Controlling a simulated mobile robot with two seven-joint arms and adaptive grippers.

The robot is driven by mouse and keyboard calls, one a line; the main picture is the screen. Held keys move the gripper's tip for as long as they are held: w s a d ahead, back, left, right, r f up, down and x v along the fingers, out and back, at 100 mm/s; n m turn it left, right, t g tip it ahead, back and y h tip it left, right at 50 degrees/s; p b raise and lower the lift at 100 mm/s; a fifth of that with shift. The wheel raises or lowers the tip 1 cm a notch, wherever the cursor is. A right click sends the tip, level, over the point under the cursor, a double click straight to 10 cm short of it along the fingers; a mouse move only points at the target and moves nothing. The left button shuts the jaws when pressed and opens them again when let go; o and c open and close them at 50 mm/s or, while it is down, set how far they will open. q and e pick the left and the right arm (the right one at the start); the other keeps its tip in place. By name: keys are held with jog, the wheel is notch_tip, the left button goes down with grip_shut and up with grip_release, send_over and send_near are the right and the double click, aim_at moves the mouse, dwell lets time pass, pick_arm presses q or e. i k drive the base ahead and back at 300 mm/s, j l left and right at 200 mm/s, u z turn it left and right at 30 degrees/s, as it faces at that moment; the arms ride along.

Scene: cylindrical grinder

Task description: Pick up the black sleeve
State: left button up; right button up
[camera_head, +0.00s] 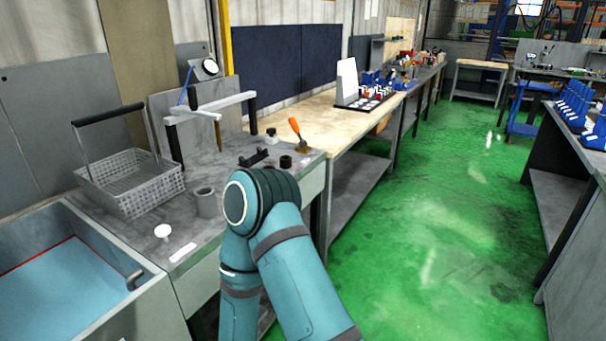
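A small dark, ring-shaped sleeve (286,162) stands upright on the grey bench top, near its right front edge. It looks black to dark brown and is the likely black sleeve. A larger grey hollow cylinder (207,203) stands nearer on the same bench. One of my teal arms rises from the bottom middle, its bent joint just in front of the dark sleeve and partly covering the bench edge. Neither gripper shows, and nothing is seen touching the sleeve.
Beside the sleeve are a black bracket-like part (254,157) and an orange-handled clamp (297,135). A wire basket (130,184), a white knob-like part (163,232) and a blue-bottomed basin (66,295) lie to the left. The green floor (440,230) at right is clear.

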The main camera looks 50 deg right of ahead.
aim_at(285, 161)
jog(key=z, duration=1.3)
